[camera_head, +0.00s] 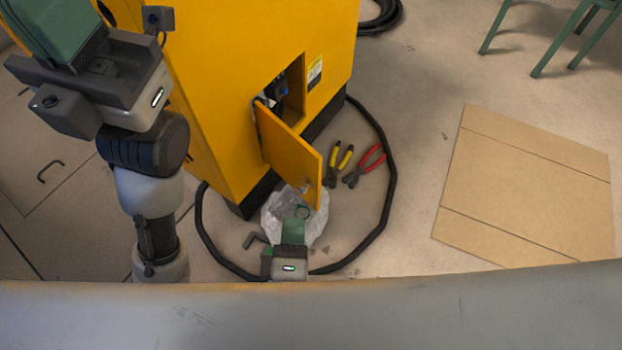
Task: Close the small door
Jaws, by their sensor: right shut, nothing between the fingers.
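The small door (290,152) is a yellow panel on the side of a yellow cabinet (225,75). It stands open, swung outward from the left side of a square opening (293,90) with dark parts inside. Its free edge points toward the bottom right. My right gripper (295,222), with green fingers, is at the bottom centre, just below the door's free lower corner in the picture. It is shut and empty; I cannot tell whether it touches the door. My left gripper (55,30) is at the top left, cut off by the frame, so its fingertips are hidden.
A clear plastic bag (313,228) lies on the floor behind my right gripper. Yellow-handled pliers (340,165) and red-handled pliers (364,168) lie right of the door. A black hose (388,190) curves around them. A cardboard sheet (530,190) lies at right.

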